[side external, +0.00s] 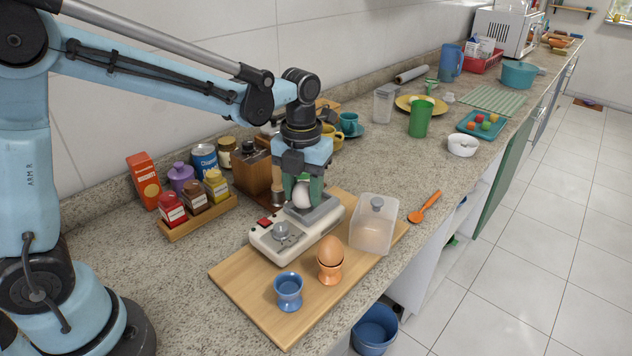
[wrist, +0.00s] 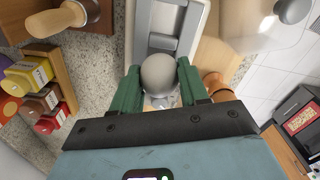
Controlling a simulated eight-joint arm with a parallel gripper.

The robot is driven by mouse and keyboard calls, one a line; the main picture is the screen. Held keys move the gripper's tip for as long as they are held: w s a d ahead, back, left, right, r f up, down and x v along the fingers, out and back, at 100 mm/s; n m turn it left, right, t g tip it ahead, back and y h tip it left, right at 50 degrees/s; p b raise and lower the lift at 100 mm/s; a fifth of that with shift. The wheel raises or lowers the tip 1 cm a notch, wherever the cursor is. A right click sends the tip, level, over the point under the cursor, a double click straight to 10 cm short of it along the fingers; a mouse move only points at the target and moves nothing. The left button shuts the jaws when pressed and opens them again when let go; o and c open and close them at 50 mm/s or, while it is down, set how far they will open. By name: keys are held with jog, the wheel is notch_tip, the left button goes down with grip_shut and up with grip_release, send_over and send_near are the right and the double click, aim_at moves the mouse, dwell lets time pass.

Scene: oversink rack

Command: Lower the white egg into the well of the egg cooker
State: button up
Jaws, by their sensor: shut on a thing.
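The white egg (side external: 301,195) is between the green fingers of my gripper (side external: 302,188), which is shut on it. In the wrist view the egg (wrist: 159,75) sits between both fingertips of my gripper (wrist: 160,88). The egg cooker (side external: 296,229) is a cream-coloured unit with a grey top plate, a round metal part and a red switch. The egg is over the grey far end of the cooker. Whether it touches the cooker is hard to tell. The well itself is not clearly visible beneath the egg and fingers.
The cooker stands on a wooden board (side external: 240,285). A brown egg (side external: 330,251) in an orange cup, a blue egg cup (side external: 289,291) and a clear lid (side external: 374,228) stand close by. A condiment rack (side external: 197,218) and a wooden block (side external: 252,170) are to the left. An orange spoon (side external: 424,207) lies to the right.

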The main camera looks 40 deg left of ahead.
jog(key=shift+f, duration=0.65)
dwell(0.3)
jog(key=o, duration=1.1)
jog(key=shift+o, duration=0.2)
